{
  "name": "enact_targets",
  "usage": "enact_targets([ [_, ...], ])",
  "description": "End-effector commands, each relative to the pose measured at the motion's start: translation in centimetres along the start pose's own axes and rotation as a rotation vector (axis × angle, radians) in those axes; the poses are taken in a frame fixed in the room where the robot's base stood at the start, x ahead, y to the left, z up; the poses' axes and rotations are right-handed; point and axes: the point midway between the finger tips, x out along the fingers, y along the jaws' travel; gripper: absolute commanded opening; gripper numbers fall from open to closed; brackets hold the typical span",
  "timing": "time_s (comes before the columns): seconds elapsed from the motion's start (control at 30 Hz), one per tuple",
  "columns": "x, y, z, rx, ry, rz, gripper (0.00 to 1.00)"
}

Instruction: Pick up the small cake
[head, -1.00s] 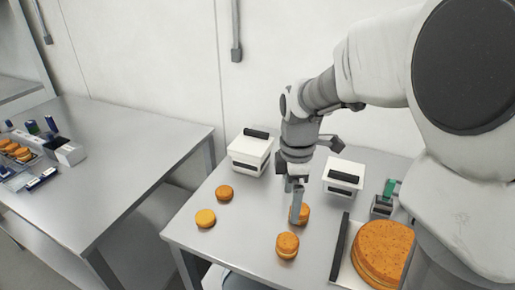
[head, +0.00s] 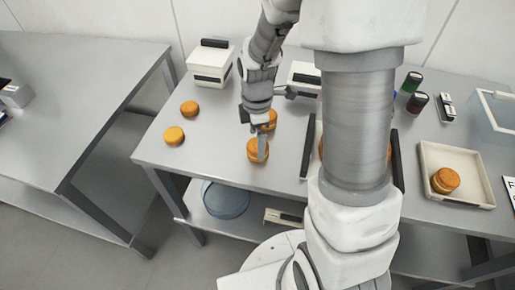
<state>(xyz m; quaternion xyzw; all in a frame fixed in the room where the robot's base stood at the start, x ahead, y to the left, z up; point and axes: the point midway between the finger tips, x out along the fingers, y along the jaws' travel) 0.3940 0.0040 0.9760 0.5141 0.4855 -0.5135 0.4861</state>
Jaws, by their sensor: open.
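Several small round orange-brown cakes are on the metal table (head: 218,140). One small cake (head: 254,152) sits near the front edge, directly at my gripper (head: 258,145), and a gripper finger covers part of it. I cannot tell whether the finger touches it. A second small cake (head: 271,119) stands just behind, partly hidden by the gripper. Two more, a browner one (head: 190,107) and a yellower one (head: 174,136), lie to the left. Another cake (head: 446,180) sits in a white tray (head: 465,200) at right. My gripper is open and points down.
A white box (head: 210,67) and another white box (head: 304,75) stand at the back. My arm mostly hides a large cake between dark bars (head: 308,146). Dark jars (head: 412,82) stand at back right. A blue round container (head: 226,198) is on the lower shelf.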

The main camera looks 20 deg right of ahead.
Motion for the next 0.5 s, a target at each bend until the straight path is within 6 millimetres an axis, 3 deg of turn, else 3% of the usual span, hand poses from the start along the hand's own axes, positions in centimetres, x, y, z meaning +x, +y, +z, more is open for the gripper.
enact_targets([
  [0.2,3.1,0.1,0.3,0.001,0.0,-0.004,1.0],
  [0.5,3.8,0.1,0.2,0.0,0.0,-0.001,1.0],
])
